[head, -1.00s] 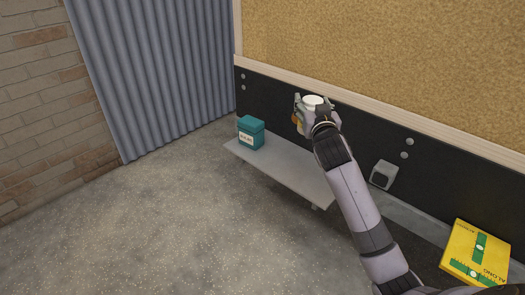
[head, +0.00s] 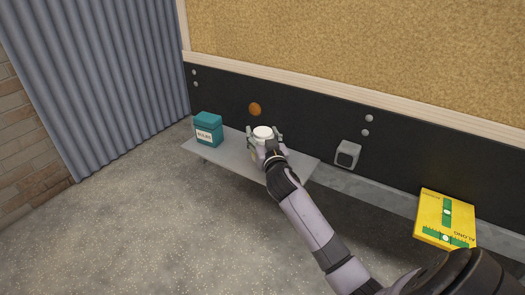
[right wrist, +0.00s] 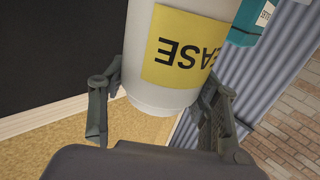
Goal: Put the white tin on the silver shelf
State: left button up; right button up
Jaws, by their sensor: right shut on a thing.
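The white tin (head: 263,132) is held upright in my right gripper (head: 264,141), its round white top showing in the head view. In the right wrist view the tin (right wrist: 160,99) sits between the two fingers and has a yellow label with dark letters, upside down. The silver shelf (head: 300,170) is a low grey ledge along the black wall panel. The tin and gripper are over its middle in the head view. I cannot tell whether the tin's base touches the shelf, as the gripper hides it. My left gripper is out of view.
A brown round knob (head: 255,109) is on the wall behind the tin. A grey box (head: 347,154) and a yellow-green package (head: 445,218) are to the right. Bare shelf shows on both sides of the tin.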

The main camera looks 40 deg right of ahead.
jog(key=shift+f, duration=0.6)
notch_tip(320, 180, down, 2)
jog(key=shift+f+b, duration=0.25)
jog(key=shift+b, duration=0.45)
jog(key=shift+f, duration=0.3)
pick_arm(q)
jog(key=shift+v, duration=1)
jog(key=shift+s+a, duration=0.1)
pick_arm(e)
jog(key=shift+f, duration=0.1)
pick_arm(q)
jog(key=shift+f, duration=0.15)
pick_arm(e)
jog(key=o, duration=1.5)
